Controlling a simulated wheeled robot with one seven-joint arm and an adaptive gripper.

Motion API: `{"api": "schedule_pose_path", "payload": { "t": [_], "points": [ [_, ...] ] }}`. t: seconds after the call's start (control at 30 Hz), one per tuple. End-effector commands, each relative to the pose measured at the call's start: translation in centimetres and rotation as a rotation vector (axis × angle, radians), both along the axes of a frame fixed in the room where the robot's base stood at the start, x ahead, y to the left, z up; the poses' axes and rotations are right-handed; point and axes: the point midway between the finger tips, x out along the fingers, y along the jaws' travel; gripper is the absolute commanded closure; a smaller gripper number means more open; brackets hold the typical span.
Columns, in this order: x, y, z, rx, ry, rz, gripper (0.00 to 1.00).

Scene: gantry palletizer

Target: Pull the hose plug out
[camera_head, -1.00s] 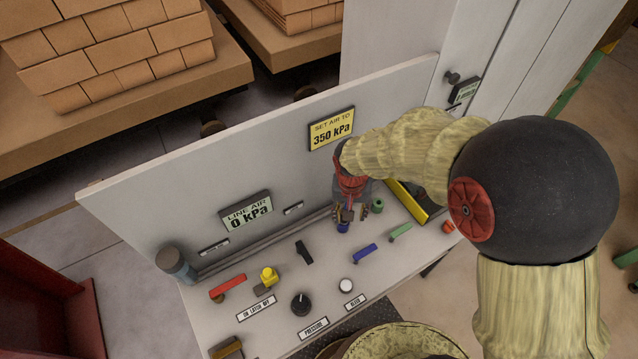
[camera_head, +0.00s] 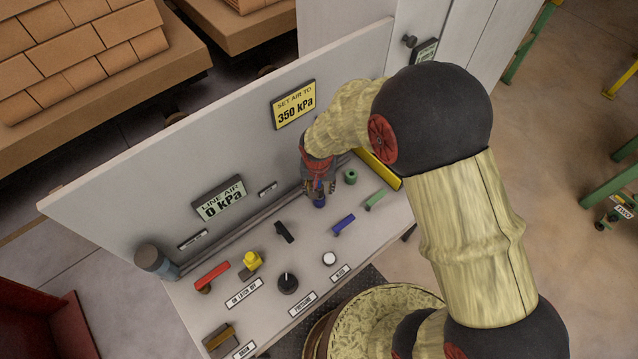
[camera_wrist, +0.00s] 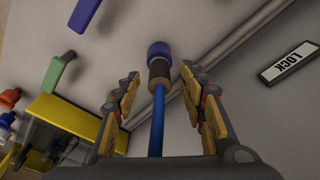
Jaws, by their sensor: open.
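The hose plug shows in the wrist view as a dark collar with a brown end (camera_wrist: 160,73), at the end of a blue hose (camera_wrist: 157,118). It meets a round blue port (camera_wrist: 159,51) on the grey panel. My gripper (camera_wrist: 158,88) is open, with one finger on each side of the plug and hose, and a gap shows on both sides. In the head view my gripper (camera_head: 318,187) is over the blue port (camera_head: 319,201), pointing down at the bench top. The plug is mostly hidden there by the fingers.
A green port (camera_head: 350,177) stands just right of my gripper. Blue (camera_head: 344,224) and green (camera_head: 376,199) levers lie nearby, with a black lever (camera_head: 284,232) to the left. A yellow-edged box (camera_head: 380,169) is at the right. The upright board (camera_head: 230,150) stands behind, its display reading 0 kPa.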

Motion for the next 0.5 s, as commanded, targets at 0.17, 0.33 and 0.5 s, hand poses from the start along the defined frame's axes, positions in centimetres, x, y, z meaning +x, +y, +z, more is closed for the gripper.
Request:
{"api": "schedule_pose_path", "payload": {
  "t": [0.17, 0.33, 0.5],
  "points": [
    [0.02, 0.0, -0.04, 0.0, 0.0, 0.0, 0.58],
    [0.0, 0.0, -0.03, 0.0, 0.0, 0.0, 0.65],
    [0.0, 0.0, -0.03, 0.0, 0.0, 0.0, 0.74]
  ]
}}
